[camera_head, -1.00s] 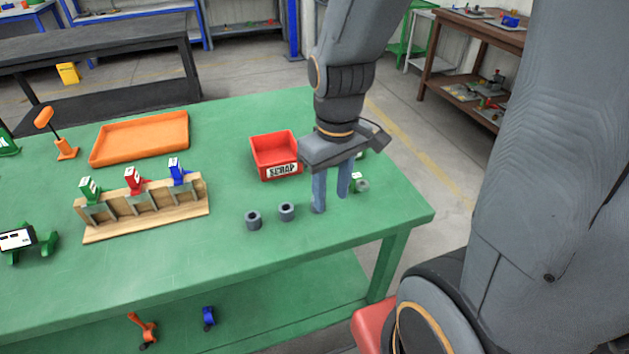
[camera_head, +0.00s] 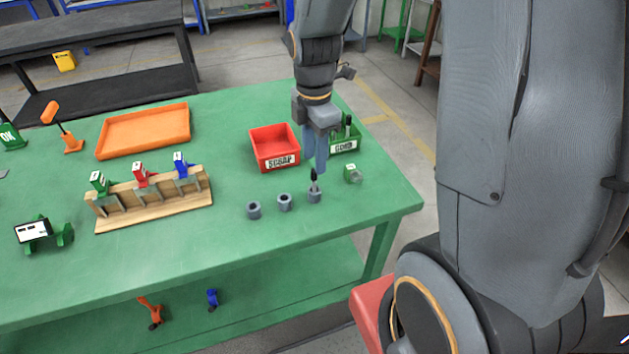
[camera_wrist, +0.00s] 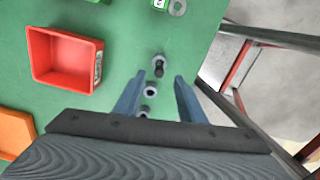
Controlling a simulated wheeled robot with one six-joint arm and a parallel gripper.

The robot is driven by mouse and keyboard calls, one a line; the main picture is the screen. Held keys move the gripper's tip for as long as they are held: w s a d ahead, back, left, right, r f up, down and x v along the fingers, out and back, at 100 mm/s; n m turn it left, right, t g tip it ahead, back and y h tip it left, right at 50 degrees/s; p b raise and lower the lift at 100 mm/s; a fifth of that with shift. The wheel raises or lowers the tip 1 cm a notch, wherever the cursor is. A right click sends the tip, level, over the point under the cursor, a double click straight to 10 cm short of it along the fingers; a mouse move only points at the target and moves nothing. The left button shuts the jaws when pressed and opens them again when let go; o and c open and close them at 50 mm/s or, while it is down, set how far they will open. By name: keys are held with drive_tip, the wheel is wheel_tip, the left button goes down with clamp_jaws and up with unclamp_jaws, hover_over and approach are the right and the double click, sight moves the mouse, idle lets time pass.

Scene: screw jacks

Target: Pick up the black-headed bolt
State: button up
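The black-headed bolt (camera_head: 314,178) stands upright in a grey round holder (camera_head: 315,196) near the right end of the green table. Its dark head also shows in the wrist view (camera_wrist: 159,71). My gripper (camera_head: 314,165) points down just above the bolt. In the wrist view my gripper (camera_wrist: 159,77) is open, with one blue-grey finger on each side and the bolt between and slightly past the tips. Nothing is held. I cannot tell exactly how far the tips are above the bolt.
Two more grey round holders, one (camera_head: 284,202) nearer and one (camera_head: 254,210) farther left, stand in a row. A red scrap bin (camera_head: 275,148), a green bin (camera_head: 357,143) and a small pale green-grey part (camera_head: 353,174) are nearby. A wooden rack (camera_head: 155,208) stands left.

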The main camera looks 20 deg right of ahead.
sight(314, 185)
drive_tip(key=shift+f+p, duration=0.9)
drive_tip(key=shift+f, duration=2.05)
clamp_jaws()
